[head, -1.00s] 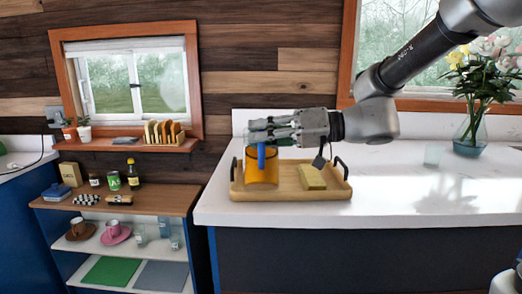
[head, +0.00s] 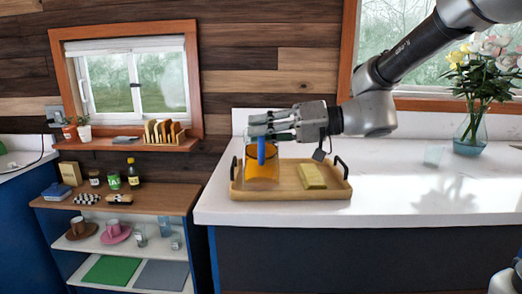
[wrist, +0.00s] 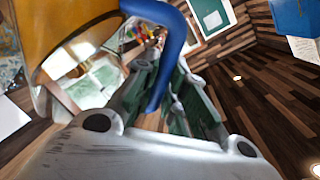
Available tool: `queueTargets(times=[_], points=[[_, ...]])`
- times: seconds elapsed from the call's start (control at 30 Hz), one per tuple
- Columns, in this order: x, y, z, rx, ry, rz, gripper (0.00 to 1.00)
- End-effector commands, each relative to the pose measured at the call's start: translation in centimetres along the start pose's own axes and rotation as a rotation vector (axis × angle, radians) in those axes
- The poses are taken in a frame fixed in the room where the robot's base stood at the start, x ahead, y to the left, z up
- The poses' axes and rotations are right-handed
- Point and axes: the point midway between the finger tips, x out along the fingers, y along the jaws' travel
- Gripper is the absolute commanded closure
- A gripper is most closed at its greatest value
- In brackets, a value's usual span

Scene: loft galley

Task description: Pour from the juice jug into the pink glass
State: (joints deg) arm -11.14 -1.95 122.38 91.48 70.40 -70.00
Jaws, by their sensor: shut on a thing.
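The juice jug (head: 262,168) is amber-orange with a blue handle (head: 261,150). It is upright at the left end of the wooden tray (head: 290,195); a small gap under it is hard to judge. My gripper (head: 262,128) is at the top of the jug, shut on its handle. In the wrist view the blue handle (wrist: 172,60) runs between my fingers, with the amber jug wall (wrist: 60,28) at the upper left. I cannot make out a clearly pink glass.
A flower vase (head: 470,135) stands at the counter's back right. The white counter (head: 390,195) is clear between tray and glass. A shelf unit (head: 150,199) with cups and jars stands left.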

Motion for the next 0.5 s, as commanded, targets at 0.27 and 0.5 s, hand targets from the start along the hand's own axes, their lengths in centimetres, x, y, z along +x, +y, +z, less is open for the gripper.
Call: queueTargets(times=[0.27,0.5], points=[[-0.01,-0.21,-0.40,0.020,-0.003,-0.002,1.00],[-0.03,-0.29,-0.63,0.036,-0.006,-0.002,1.00]])
